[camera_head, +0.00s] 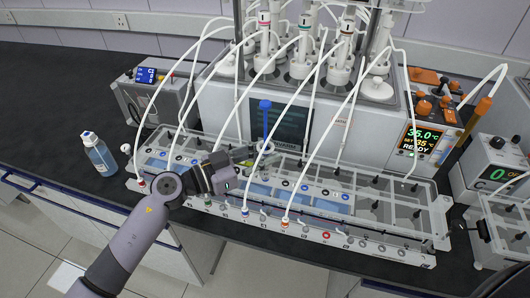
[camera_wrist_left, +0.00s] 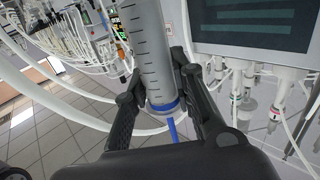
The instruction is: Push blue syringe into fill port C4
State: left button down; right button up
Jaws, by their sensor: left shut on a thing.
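The blue syringe (camera_head: 265,115) stands about upright over the left-centre of the front rack, its blue top above my left gripper (camera_head: 248,158). In the left wrist view its grey graduated barrel (camera_wrist_left: 147,45) and blue collar (camera_wrist_left: 166,107) lie between the two dark fingers of my left gripper (camera_wrist_left: 162,78), which is shut on it. My right gripper is not in view.
White tubes (camera_head: 255,75) arch from the reactor vessels (camera_head: 303,62) down to the front rack (camera_head: 380,240), close around my left gripper. A clear bottle (camera_head: 99,156) stands at the left on the dark bench. A heater display (camera_head: 418,138) sits at the right.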

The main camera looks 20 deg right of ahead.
pick_arm(q)
jog(key=shift+f, duration=0.4)
dwell(0.5)
jog(key=c, duration=1.3)
grip_release()
jog(key=shift+a, duration=0.1)
jog(key=a, duration=0.4)
jog(key=s+a, duration=0.1)
jog(key=a, duration=0.2)
jog(key=s+a, duration=0.1)
jog(key=a, duration=0.3)
jog(key=shift+s+a, duration=0.1)
jog(key=shift+a, duration=0.2)
jog(key=shift+r, duration=0.1)
